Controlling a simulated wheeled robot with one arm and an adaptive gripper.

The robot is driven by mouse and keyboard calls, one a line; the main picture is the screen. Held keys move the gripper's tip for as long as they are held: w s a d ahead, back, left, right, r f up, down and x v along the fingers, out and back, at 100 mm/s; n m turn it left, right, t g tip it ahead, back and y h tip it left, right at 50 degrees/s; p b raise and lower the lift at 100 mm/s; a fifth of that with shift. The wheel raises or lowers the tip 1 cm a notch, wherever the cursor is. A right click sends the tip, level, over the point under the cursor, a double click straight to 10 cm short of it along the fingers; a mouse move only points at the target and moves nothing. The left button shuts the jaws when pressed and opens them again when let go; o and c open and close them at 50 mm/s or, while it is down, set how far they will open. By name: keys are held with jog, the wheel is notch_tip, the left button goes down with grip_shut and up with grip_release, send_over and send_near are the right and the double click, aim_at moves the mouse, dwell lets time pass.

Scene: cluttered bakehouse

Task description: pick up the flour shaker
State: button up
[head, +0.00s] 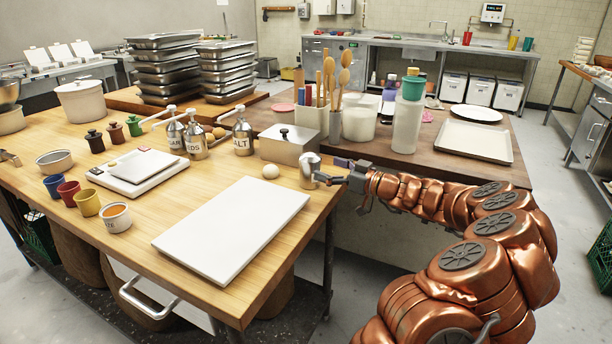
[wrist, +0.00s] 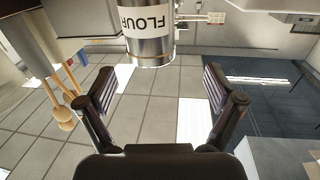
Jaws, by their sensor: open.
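The flour shaker (head: 310,170) is a small metal cylinder standing upright at the right edge of the wooden table. In the wrist view the shaker (wrist: 150,38) is at the top centre, with a white label reading FLOUR. My gripper (head: 336,178) is just to the right of the shaker in the head view, pointing at it. In the wrist view my gripper (wrist: 159,88) has its two fingers wide apart with nothing between them. The shaker is ahead of the fingertips, roughly between their lines. Part of it is cut off by the frame's top.
A white board (head: 232,232) lies in front. Utensils in a pot (head: 311,118) and a tall clear bottle (head: 407,125) stand behind. Open floor lies right of the table.

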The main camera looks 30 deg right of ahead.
aim_at(310, 157)
jog(key=shift+w+d+f+h, duration=0.1)
jog(key=shift+d+f+h, duration=0.2)
jog(key=shift+d, duration=0.3)
jog(key=shift+w, duration=0.3)
jog(key=shift+r+p+x, duration=0.2)
jog(key=shift+p+x, duration=0.3)
jog(key=shift+x, duration=1.2)
jog(key=shift+r+p+x, duration=0.15)
jog(key=shift+p+x, duration=0.3)
jog(key=shift+x, duration=1.25)
jog(key=shift+a, duration=0.2)
jog(key=c, duration=1.4)
jog(key=shift+c, duration=0.2)
